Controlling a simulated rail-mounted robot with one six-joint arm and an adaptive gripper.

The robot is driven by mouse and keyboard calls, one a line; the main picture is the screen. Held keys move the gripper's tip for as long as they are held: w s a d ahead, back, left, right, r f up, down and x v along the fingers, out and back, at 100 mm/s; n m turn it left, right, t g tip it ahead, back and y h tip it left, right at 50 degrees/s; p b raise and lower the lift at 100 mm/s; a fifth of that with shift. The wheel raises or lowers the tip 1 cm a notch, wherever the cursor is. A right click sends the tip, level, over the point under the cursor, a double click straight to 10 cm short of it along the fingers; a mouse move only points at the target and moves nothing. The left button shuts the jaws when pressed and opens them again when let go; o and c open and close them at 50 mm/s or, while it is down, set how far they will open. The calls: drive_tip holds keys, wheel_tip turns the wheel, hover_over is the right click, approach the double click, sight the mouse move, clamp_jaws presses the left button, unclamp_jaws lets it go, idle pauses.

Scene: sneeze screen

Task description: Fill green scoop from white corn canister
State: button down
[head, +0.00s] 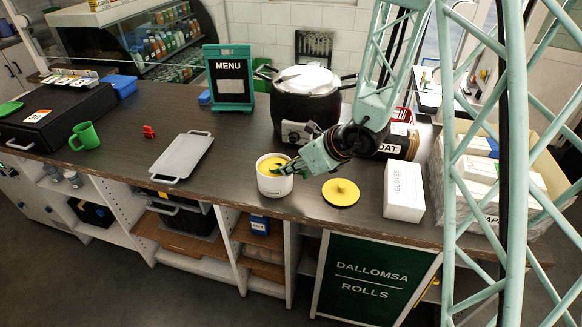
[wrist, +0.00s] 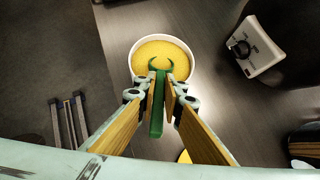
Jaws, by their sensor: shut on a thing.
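The white canister (head: 274,187) stands open near the counter's front edge, filled with yellow corn. In the wrist view the corn (wrist: 163,54) fills it to near the rim. My gripper (wrist: 161,88) is shut on the handle of the green scoop (wrist: 157,112). The scoop's curved green end shows at the corn's surface, over the canister. How deep it sits and whether it holds corn cannot be told. In the head view my gripper (head: 293,166) reaches over the canister from the right. A yellow lid with a knob (head: 341,192) lies on the counter to the right.
A black cooker (head: 301,104) stands behind the canister. A white glove box (head: 404,191) and a dark canister (head: 400,142) stand to the right. A grey tray (head: 183,157), green mug (head: 84,136) and menu stand (head: 230,78) are to the left. The counter just left of the canister is clear.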

drive_tip(key=shift+w+a+r+p, duration=0.1)
drive_tip(key=shift+w+a+p, duration=0.95)
drive_tip(key=shift+w+a, duration=0.15)
drive_tip(key=shift+s+d+p, duration=0.5)
drive_tip(key=shift+s+d, duration=0.9)
drive_tip(key=shift+s, duration=0.1)
drive_tip(key=shift+w+a+b, duration=0.65)
drive_tip(key=shift+w+a, duration=0.7)
drive_tip(key=shift+w, duration=0.05)
drive_tip(key=shift+s+d+b, duration=0.2)
drive_tip(key=shift+d+b, duration=0.05)
drive_tip(key=shift+b, duration=0.55)
drive_tip(key=shift+s+d+r+t+y+b, duration=0.7)
drive_tip(key=shift+s+d+b, duration=0.3)
drive_tip(key=shift+b, duration=1.8)
drive_tip(key=shift+s+d+r+t+y+b, duration=0.1)
drive_tip(key=shift+r+t+y+b, duration=0.55)
drive_tip(key=shift+b, duration=1.6)
drive_tip(key=shift+s+d+r+t+y+b, duration=0.1)
drive_tip(key=shift+r+t+y+b, duration=0.45)
drive_tip(key=shift+b, duration=1.65)
